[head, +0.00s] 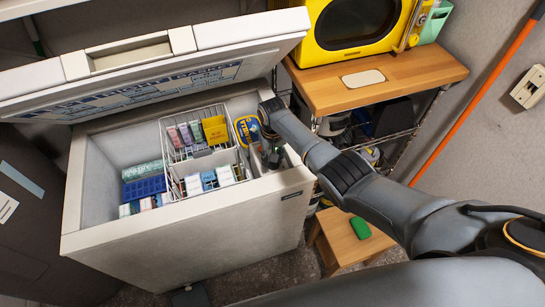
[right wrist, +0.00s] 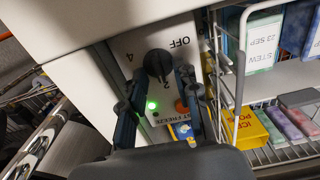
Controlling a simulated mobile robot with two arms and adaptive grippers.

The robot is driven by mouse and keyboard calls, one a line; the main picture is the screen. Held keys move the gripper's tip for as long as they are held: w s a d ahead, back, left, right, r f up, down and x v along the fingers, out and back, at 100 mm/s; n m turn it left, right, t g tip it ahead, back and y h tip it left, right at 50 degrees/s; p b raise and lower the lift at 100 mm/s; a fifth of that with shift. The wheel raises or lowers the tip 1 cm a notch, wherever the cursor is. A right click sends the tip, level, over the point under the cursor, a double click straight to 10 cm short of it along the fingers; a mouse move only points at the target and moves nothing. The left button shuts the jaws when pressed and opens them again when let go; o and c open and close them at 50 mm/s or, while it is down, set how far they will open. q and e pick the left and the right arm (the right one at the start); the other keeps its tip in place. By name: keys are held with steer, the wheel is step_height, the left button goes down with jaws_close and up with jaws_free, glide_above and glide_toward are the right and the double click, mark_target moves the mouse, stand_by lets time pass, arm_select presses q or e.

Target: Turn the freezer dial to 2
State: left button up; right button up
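The freezer dial (right wrist: 157,64) is a black knob on a pale panel (right wrist: 128,45) in the right wrist view. OFF is at its upper right, 4 at its upper left and 2 just below it. I cannot tell for sure which mark the knob points to. My right gripper (right wrist: 160,77) is open, with one finger on each side of the knob; contact is not clear. In the head view my right gripper (head: 268,142) is at the right end of the open white chest freezer (head: 200,235), and the dial is hidden. My left gripper is not in view.
A green light (right wrist: 151,105) glows below the dial. A wire basket (head: 187,153) with small boxes hangs in the freezer, close beside the panel. The freezer lid (head: 250,28) is raised. A wooden-topped cart (head: 415,75) with a yellow microwave (head: 355,25) stands at the right.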

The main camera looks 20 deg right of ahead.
step_height(320, 180, up, 12)
stand_by(0.6)
stand_by(0.4)
